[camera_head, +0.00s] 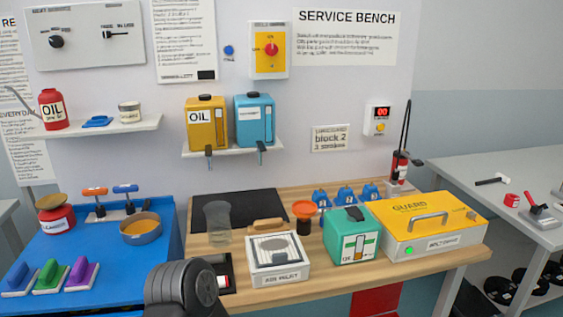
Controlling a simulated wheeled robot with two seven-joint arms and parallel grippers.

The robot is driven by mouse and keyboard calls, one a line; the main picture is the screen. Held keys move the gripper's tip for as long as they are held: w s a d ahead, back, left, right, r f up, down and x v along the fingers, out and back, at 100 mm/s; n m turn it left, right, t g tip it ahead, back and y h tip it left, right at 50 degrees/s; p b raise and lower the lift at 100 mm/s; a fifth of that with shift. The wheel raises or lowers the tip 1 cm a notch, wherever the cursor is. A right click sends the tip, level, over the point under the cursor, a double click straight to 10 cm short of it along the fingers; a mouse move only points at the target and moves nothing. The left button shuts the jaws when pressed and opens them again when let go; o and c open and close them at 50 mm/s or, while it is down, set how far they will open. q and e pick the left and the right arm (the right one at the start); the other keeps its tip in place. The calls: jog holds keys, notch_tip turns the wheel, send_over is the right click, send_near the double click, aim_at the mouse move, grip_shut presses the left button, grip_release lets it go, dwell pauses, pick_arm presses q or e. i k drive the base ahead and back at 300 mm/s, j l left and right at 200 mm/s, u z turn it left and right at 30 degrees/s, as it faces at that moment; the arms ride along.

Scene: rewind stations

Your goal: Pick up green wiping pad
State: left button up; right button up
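The green wiping pad (48,276) lies on the blue table (95,247) at the lower left. It sits between a blue pad (18,277) and a purple pad (81,275), all on pale bases and close side by side. A dark rounded link of my own arm shows at the bottom middle, to the right of the pads. I cannot make out fingertips of either gripper, so nothing is seen touching the green pad.
A round metal pan (141,231), a red cleaner can (55,215) and a stand with handled tools (109,205) stand behind the pads. The wooden bench (285,293) to the right holds an air inlet box (278,260), a green case (351,235) and a yellow guard box (427,225).

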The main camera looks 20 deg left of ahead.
aim_at(52, 277)
jog(key=k+j, duration=0.25)
jog(key=j, duration=0.25)
jog(key=k+j, duration=0.25)
jog(key=j, duration=0.2)
jog(key=k+j+z, duration=0.1)
jog(key=k+j, duration=0.15)
jog(key=j, duration=0.25)
jog(key=k+j, duration=0.3)
jog(key=j, duration=0.15)
jog(key=k+j, duration=0.25)
jog(key=j, duration=0.2)
jog(key=j+z, duration=0.05)
